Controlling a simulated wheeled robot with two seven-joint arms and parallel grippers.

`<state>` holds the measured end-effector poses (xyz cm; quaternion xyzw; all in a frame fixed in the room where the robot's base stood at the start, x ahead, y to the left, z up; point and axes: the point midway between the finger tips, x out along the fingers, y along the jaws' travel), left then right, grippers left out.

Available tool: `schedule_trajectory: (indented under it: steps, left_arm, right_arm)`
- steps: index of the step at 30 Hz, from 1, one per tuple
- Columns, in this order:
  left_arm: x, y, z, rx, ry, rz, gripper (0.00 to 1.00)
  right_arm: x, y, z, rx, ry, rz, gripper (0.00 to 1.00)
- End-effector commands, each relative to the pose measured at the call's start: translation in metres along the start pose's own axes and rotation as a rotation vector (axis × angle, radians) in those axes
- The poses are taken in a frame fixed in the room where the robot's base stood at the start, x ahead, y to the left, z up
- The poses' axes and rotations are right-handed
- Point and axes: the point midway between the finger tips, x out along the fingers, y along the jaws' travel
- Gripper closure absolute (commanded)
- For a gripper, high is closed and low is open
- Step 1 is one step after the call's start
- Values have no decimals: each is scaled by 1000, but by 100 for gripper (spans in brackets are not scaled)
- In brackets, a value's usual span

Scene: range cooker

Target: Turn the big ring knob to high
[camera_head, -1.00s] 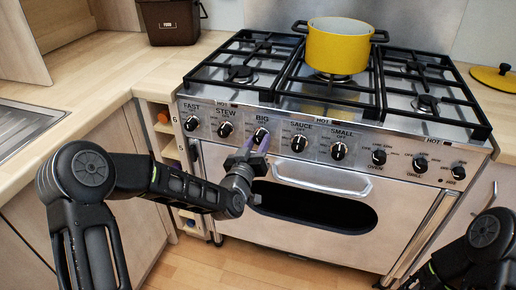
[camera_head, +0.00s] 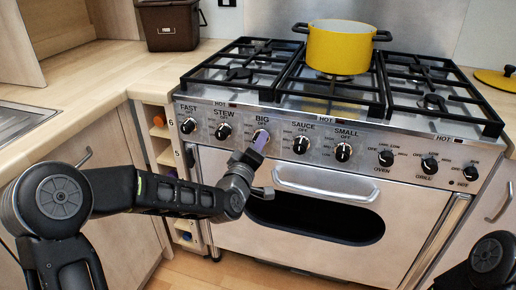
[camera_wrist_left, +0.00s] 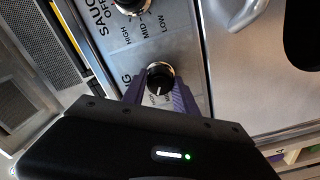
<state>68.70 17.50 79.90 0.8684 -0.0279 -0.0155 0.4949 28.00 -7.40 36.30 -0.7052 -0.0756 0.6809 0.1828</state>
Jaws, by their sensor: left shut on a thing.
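The big ring knob (camera_head: 261,135) is a black knob with a silver base under the label BIG on the cooker's front panel. My left gripper (camera_head: 258,143) is at this knob, its purple fingers pointing at the panel. In the left wrist view the big ring knob (camera_wrist_left: 160,77) sits between the two purple fingers (camera_wrist_left: 158,92), and they are shut on it. A white pointer line shows on its face. The fingers hide part of the BIG label and marks there. My right gripper is out of view.
The stew knob (camera_head: 223,131) and sauce knob (camera_head: 301,145) flank it closely. The oven door handle (camera_head: 325,182) runs below the panel. A yellow pot (camera_head: 338,50) stands on the black grates above. The floor in front is clear.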

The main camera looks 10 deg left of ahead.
Motion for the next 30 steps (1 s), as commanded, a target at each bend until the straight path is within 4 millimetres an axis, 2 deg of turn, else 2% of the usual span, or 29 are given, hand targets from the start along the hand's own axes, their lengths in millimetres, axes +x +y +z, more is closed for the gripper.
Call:
schedule_trajectory:
  steps: [13, 14, 21, 30]
  left_arm:
    - [0, -1, 1, -13, -2, -3, 100]
    - [0, -1, 1, -13, -2, -3, 63]
    - [0, -1, 0, -12, -1, -2, 44]
    - [-2, 0, 0, -11, -1, -1, 44]
  right_arm:
    - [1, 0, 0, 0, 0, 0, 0]
    - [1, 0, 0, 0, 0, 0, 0]
    - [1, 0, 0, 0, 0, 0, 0]
    - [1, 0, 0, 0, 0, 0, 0]
